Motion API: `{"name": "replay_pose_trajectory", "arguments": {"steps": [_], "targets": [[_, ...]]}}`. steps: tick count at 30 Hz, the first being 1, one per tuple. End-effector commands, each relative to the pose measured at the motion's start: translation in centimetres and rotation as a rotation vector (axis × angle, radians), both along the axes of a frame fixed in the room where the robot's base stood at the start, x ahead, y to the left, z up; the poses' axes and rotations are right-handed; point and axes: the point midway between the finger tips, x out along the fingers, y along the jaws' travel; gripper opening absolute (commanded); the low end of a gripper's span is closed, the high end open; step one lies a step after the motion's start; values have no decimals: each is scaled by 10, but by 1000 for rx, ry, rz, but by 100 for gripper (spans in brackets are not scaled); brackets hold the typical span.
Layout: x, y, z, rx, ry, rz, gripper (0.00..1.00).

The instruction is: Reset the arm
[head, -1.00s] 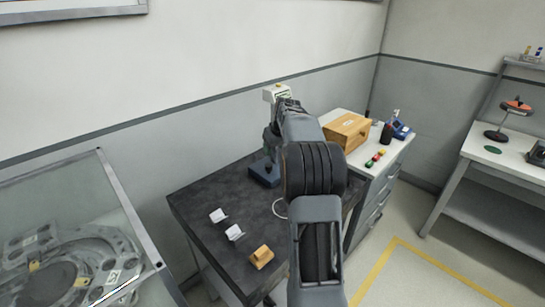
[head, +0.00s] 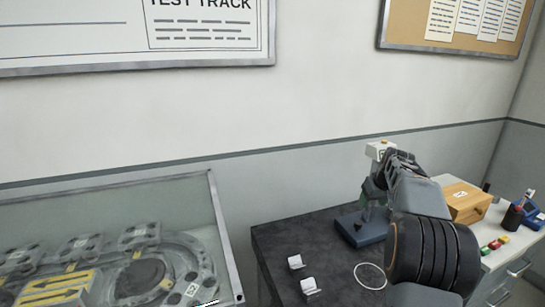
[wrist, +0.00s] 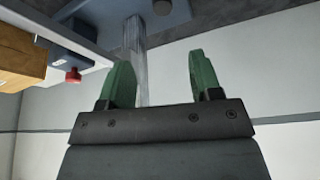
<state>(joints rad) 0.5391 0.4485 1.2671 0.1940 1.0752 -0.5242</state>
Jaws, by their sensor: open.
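My gripper (wrist: 162,80) shows in the wrist view with its two green fingers spread apart and nothing between them. A grey metal post (wrist: 137,45) shows behind the fingers, nearer the left one; I cannot tell how far off it is. In the head view my arm reaches over the dark workbench (head: 285,240) toward a device with a blue base (head: 362,228) and a pale top (head: 379,149). My arm hides part of that device, and the fingers are not clear in that view.
A glass-covered ring track (head: 190,255) stands at the left. Two small white pieces (head: 296,262) and a white ring (head: 370,276) lie on the bench. A wooden box (head: 466,203), coloured buttons (head: 494,245) and a dark cup (head: 512,217) stand on the right-hand counter.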

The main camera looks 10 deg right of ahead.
Motion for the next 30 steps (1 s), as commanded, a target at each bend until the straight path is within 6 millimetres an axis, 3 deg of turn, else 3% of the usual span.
{"name": "replay_pose_trajectory", "arguments": {"steps": [2, 5, 7, 11, 15, 18, 24, 30], "targets": [[1, -1, 0, 13, -7, -48, 58], [-15, 4, -34, 59, 60, -133, 58], [-33, 18, -47, 79, 101, -182, 58], [-76, 73, -54, 94, 160, -221, 58], [-136, 145, -57, 81, 197, -202, 58], [-179, 186, -60, 63, 203, -161, 58], [-241, 236, -66, 28, 176, -42, 58], [-261, 260, -55, 12, 111, 50, 58]]}}
